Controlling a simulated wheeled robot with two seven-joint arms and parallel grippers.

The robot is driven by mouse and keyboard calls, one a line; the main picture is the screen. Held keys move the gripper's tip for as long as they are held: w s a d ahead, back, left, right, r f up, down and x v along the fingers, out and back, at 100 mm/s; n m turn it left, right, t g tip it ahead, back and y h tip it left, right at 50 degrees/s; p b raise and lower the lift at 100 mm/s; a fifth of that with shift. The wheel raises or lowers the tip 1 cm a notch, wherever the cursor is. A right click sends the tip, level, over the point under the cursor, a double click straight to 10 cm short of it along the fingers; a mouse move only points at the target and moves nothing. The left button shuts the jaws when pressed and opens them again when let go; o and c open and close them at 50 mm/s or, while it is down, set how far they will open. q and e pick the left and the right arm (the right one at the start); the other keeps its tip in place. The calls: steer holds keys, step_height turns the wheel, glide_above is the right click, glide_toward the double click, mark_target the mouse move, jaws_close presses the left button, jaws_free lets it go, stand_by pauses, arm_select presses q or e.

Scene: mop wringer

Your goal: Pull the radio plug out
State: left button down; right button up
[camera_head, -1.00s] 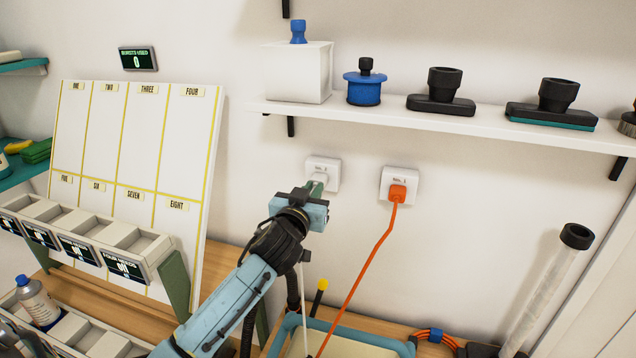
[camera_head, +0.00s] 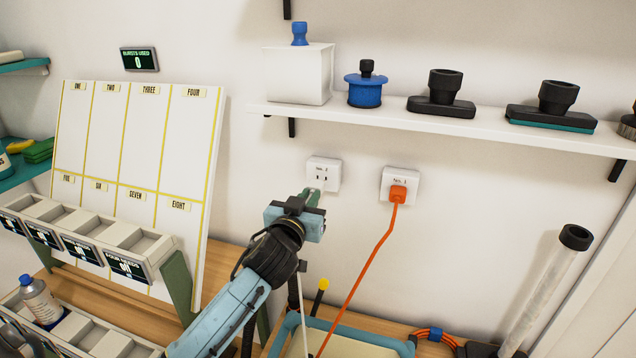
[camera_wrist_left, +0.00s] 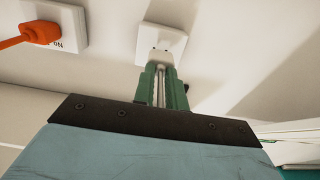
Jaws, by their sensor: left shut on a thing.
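My left gripper (camera_head: 312,198) is shut on a white plug (camera_wrist_left: 161,57), mostly hidden between the green fingers in the head view. The left wrist view shows the fingers (camera_wrist_left: 162,88) closed around it, close in front of the left wall socket (camera_wrist_left: 150,36). In the head view, dark slots show on the face of this left socket (camera_head: 323,172), and the plug appears clear of it by a small gap. A white cord (camera_head: 303,300) hangs below the gripper. My right gripper is not in view.
An orange plug (camera_head: 397,194) sits in the right socket (camera_head: 413,183), its orange cord (camera_head: 367,260) running down to a tray (camera_head: 372,340). A shelf (camera_head: 390,114) with mop heads is above. A numbered board (camera_head: 140,150) stands left.

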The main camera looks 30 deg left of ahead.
arm_select(q)
steer(key=shift+p+v, duration=0.3)
steer(key=shift+v, duration=1)
